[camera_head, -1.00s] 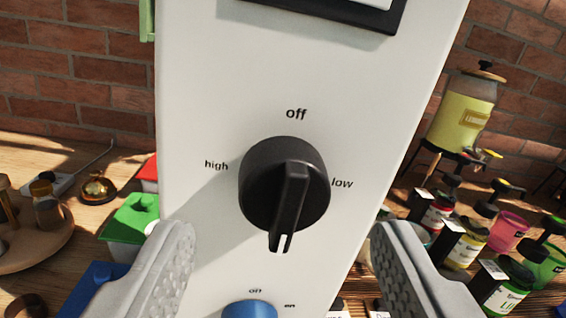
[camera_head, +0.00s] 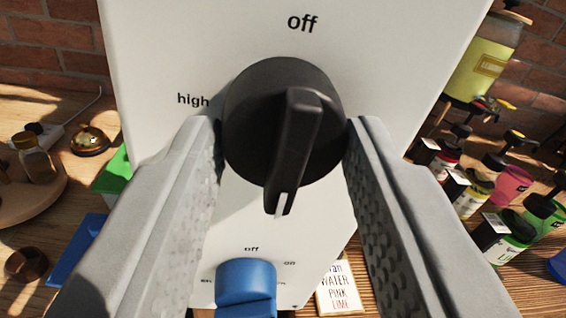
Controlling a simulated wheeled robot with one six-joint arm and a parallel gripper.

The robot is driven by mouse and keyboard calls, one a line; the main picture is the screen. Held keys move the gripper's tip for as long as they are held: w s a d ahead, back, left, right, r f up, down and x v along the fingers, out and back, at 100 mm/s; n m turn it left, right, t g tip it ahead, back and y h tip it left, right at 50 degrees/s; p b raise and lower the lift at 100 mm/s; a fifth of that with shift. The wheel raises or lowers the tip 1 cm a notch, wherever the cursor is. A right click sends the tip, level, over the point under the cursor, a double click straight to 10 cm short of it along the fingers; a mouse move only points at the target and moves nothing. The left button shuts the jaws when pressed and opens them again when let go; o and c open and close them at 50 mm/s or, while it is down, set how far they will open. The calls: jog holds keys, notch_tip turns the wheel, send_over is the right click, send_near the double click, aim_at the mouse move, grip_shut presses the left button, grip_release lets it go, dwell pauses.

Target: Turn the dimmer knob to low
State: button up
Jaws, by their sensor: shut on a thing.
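The black dimmer knob (camera_head: 245,120) is on the front of a white panel (camera_head: 165,50). Its raised grip bar points down, with the white-marked end at the bottom. The label "off" (camera_head: 302,22) is above it and "high" (camera_head: 193,100) is at its left. The "low" label is hidden behind my gripper's right finger. My gripper (camera_head: 283,125) has one grey finger on each side of the knob. It is shut on the round body of the knob, the fingertips at its left and right sides.
A blue knob (camera_head: 246,282) with "off" and "on" labels is below, between my fingers. A card with writing (camera_head: 340,288) lies at the panel's foot. Bottles and cups (camera_head: 513,185) crowd the right; a brass bell (camera_head: 89,140) and wooden tray (camera_head: 45,195) are left.

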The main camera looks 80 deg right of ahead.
jog(key=n, duration=0.4)
jog(key=shift+n, duration=0.4)
jog(key=n, duration=0.4)
jog(key=shift+s+n, duration=0.1)
jog(key=shift+n, duration=0.3)
jog(key=n+t, duration=0.1)
jog(key=n, duration=0.3)
jog(key=shift+n, duration=2.6)
jog(key=o, duration=1)
